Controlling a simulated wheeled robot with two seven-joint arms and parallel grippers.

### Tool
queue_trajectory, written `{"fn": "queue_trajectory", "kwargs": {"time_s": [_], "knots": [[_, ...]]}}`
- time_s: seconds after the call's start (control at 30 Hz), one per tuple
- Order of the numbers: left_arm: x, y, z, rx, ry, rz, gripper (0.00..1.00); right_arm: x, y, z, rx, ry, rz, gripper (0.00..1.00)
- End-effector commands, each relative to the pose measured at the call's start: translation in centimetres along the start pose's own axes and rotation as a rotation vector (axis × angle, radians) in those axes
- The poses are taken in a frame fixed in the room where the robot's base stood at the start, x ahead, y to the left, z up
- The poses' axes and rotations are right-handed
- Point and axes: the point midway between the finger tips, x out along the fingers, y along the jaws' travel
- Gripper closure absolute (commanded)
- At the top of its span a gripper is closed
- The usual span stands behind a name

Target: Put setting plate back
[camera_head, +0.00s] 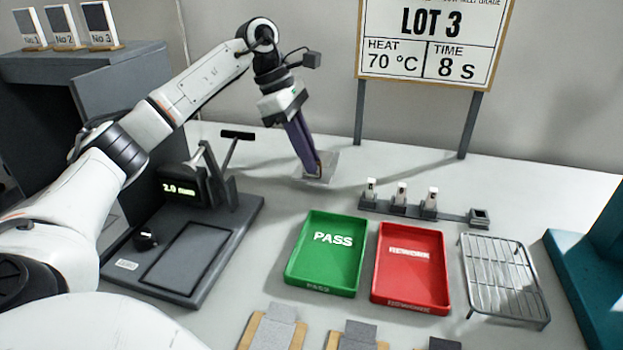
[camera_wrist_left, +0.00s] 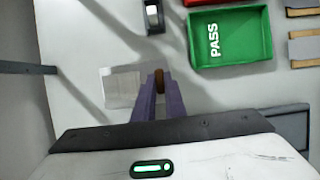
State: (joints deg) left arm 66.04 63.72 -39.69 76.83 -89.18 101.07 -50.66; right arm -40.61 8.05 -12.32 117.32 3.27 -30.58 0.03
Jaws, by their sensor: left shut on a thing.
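The setting plate, a thin pale-grey square (camera_head: 328,165), is at the tips of my left gripper (camera_head: 316,168), behind the green PASS tray. It also shows in the left wrist view (camera_wrist_left: 122,87), to the left of the fingers. The purple fingers are shut on a brown part at the plate's edge (camera_wrist_left: 158,78). The fingers hide some of this part. I cannot tell whether the plate touches the table. My right gripper is not in view.
A dark gauge stand with a lit readout (camera_head: 180,190) is at left. The green PASS tray (camera_head: 292,275), red REWORK tray (camera_head: 441,280) and wire rack (camera_head: 505,275) stand in front. A holder with small bottles (camera_head: 415,211) is right of the plate. The table behind the gauge is mostly clear.

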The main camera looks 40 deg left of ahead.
Motion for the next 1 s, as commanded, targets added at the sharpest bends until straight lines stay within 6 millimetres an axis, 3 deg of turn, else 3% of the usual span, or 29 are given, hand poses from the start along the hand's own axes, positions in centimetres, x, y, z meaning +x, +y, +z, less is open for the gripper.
{"fn": "queue_trajectory", "kwargs": {"time_s": [0.37,0.7,0.73,0.83,1.0], "knots": [[3.8,0.0,-1.6,0.0,0.0,0.0,1.0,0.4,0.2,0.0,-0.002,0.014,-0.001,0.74],[4.1,0.0,-1.7,0.002,-0.001,0.001,1.0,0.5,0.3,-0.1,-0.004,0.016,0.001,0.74],[4.2,0.0,-1.7,0.002,0.0,0.0,0.88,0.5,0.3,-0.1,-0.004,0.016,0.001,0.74],[4.2,0.0,-1.7,0.002,0.0,0.0,0.71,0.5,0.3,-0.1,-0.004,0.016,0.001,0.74],[4.1,0.0,-1.7,0.002,0.0,0.0,0.71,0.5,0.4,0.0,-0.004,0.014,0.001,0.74]]}}
